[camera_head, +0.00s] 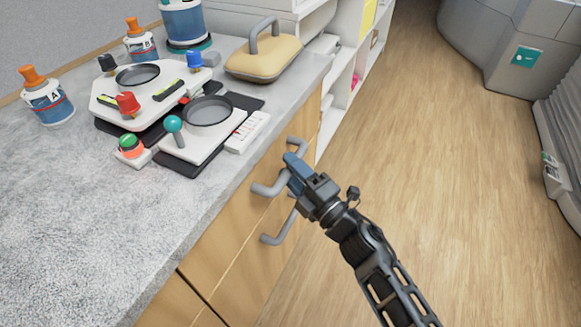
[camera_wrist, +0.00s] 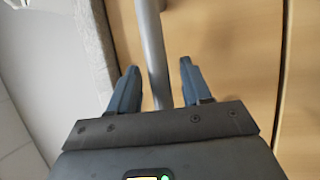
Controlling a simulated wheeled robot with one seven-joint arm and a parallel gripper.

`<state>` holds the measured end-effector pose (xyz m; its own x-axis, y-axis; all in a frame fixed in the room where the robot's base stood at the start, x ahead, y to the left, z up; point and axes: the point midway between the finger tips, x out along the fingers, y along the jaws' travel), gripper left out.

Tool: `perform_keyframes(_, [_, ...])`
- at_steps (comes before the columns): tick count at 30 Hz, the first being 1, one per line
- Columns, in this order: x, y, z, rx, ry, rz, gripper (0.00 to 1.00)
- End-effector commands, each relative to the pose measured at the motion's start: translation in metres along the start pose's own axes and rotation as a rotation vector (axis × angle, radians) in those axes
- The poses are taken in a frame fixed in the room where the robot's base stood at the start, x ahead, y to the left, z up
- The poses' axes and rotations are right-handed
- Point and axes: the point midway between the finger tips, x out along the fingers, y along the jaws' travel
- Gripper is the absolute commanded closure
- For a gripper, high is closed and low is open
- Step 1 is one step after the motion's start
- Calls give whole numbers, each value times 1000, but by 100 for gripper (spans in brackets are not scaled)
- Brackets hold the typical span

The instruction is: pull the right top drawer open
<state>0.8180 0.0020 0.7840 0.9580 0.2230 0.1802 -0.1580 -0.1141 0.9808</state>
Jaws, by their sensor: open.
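The wooden drawer fronts (camera_head: 238,262) lie under the grey counter and carry grey bar handles. The fingers are apart from each other and not closed on the bar. The drawer fronts look flush.
The grey countertop (camera_head: 95,235) holds a white device with knobs (camera_head: 205,135), orange-capped bottles (camera_head: 48,103) and a tan case with a handle (camera_head: 264,62). White shelves (camera_head: 343,75) stand beyond the cabinet. The wooden floor (camera_head: 445,170) to the right is clear.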

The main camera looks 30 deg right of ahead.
Motion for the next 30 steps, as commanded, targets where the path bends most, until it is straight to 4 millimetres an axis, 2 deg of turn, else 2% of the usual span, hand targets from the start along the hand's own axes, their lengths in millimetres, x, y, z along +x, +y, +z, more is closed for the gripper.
perform_keyframes(11, [7, 0, 0, 1, 0, 0, 52])
perform_keyframes(26, [6, 0, 0, 1, 0, 0, 99])
perform_keyframes(30, [6, 0, 0, 1, 0, -1, 100])
